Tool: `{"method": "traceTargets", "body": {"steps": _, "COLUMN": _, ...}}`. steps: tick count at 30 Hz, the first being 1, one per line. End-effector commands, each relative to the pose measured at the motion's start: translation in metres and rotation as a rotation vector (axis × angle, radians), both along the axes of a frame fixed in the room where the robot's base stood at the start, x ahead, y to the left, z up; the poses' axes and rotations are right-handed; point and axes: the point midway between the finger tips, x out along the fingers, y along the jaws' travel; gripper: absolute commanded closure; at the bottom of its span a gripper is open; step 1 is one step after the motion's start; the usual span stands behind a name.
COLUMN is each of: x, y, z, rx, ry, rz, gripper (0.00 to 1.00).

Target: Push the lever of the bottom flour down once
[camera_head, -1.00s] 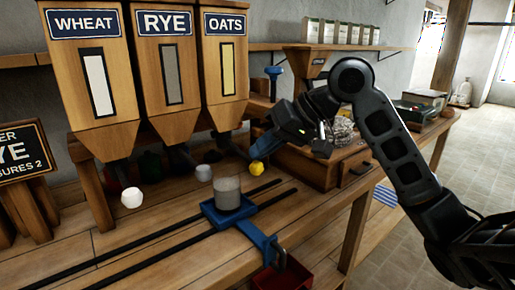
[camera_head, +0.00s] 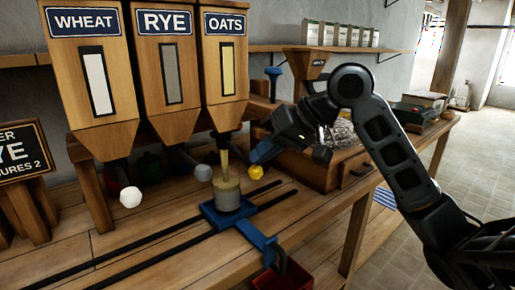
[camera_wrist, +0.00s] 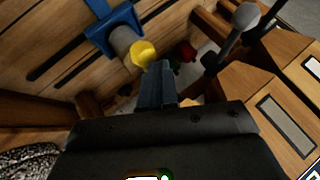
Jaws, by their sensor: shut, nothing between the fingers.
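Three wooden hoppers stand in a row: wheat (camera_head: 92,75), rye (camera_head: 168,70) and oats (camera_head: 224,60). Their levers end in a white knob (camera_head: 131,197), a grey knob (camera_head: 203,173) and a yellow knob (camera_head: 256,172). A pale stream (camera_head: 225,162) falls from the oats spout into the grey cup (camera_head: 228,195) on a blue carriage (camera_head: 250,230). My gripper (camera_head: 262,151) is shut and empty, its blue fingers just above the yellow knob and seemingly touching it. In the wrist view the fingers (camera_wrist: 157,78) reach to the yellow knob (camera_wrist: 143,53); the cup (camera_wrist: 122,38) is beyond.
Two dark rails (camera_head: 130,260) run along the bench under the carriage. An order sign (camera_head: 22,150), partly cut off, reads "YE" and "SURES 2". A wooden mill box (camera_head: 318,170) stands close right of my gripper. A red bin (camera_head: 285,275) is below the carriage.

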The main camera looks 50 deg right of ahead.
Motion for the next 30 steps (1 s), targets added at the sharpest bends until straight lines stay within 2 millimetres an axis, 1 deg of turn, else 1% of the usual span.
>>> {"method": "traceTargets", "body": {"steps": 7, "x": 0.0, "y": 0.0001, "z": -0.0032, "rx": 0.0, "ry": 0.001, "rz": 0.001, "gripper": 1.0}}
{"method": "traceTargets", "body": {"steps": 22, "x": 0.0, "y": 0.0001, "z": -0.003, "rx": 0.001, "ry": 0.001, "rz": 0.0, "gripper": 1.0}}
{"method": "traceTargets", "body": {"steps": 26, "x": 0.0001, "y": 0.0, "z": -0.0007, "rx": 0.001, "ry": 0.001, "rz": 0.0, "gripper": 1.0}}
{"method": "traceTargets", "body": {"steps": 30, "x": 0.0002, "y": 0.0001, "z": 0.0065, "rx": 0.0, "ry": 0.0, "rz": 0.0, "gripper": 1.0}}
